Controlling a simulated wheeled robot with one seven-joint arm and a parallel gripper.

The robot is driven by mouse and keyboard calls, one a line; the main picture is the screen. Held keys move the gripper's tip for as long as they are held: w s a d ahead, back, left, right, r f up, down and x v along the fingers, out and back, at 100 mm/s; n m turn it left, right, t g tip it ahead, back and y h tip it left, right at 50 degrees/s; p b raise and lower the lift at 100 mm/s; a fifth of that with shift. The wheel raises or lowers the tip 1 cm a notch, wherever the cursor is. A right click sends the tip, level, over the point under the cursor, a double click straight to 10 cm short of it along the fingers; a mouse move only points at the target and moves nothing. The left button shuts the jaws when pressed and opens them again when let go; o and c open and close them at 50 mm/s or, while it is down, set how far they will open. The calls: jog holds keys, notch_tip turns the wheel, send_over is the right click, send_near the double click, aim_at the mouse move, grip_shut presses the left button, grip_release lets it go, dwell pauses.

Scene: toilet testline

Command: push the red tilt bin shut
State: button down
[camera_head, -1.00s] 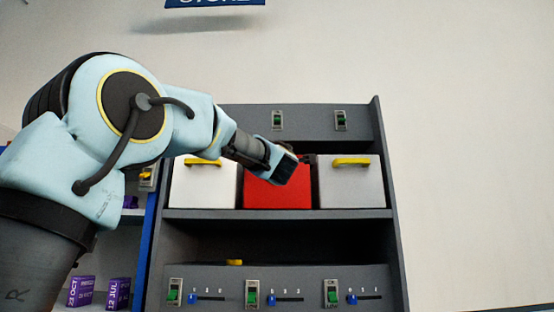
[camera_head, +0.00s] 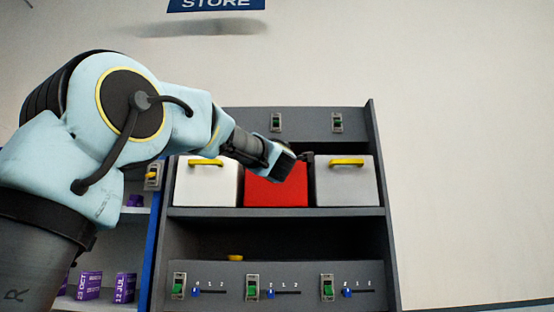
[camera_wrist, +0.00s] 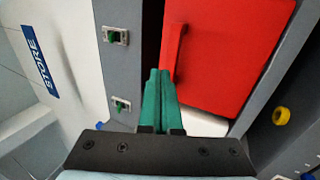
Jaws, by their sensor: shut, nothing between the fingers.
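The red tilt bin (camera_head: 275,190) sits between two pale bins on the upper shelf of a grey cabinet. In the wrist view its red face (camera_wrist: 235,55) fills the upper right, with a red handle (camera_wrist: 172,52) along its left edge. My gripper (camera_wrist: 159,73) has its green fingers together, empty, with the tips beside the lower end of the handle. I cannot tell whether they touch it. In the head view my wrist covers the bin's upper part, hiding its handle and the fingertips. How far the bin is tilted is unclear.
Purple boxes (camera_head: 89,286) stand at lower left. The right wall is bare.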

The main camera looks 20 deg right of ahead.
jog(key=s+a+f+b, duration=0.1)
jog(key=s+a+b, duration=0.2)
jog(key=s, duration=0.5)
jog(key=shift+s+a+f, duration=0.3)
jog(key=shift+a, duration=0.1)
jog(key=w+a+f+m+g, duration=0.2)
jog(key=w+f+m, duration=0.15)
jog(key=f, duration=0.65)
jog(key=w+a+f+m+g+y, duration=0.1)
jog(key=w+a+f+m+g, duration=0.2)
jog(key=f, duration=0.6)
jog(key=w+a+f+m+g, duration=0.1)
jog(key=w+f+m+g, duration=0.3)
jog(key=f, duration=0.6)
jog(key=s+a+f+m+g+y, duration=0.1)
jog(key=a+f+y, duration=0.1)
jog(key=a+f, duration=0.6)
jog(key=s+a+f+m+g+y, duration=0.15)
jog(key=a+f, duration=0.25)
jog(key=f, duration=0.8)
jog(key=s+a+f+m+g+y, duration=0.1)
jog(key=s+a+f+g+y, duration=0.3)
jog(key=s+a+f, duration=1.3)
jog(key=f+g, duration=0.1)
jog(key=g, duration=0.2)
jog(key=shift+a+f+g, duration=0.15)
jog(key=shift+f+g, duration=0.2)
jog(key=shift+f, duration=0.05)
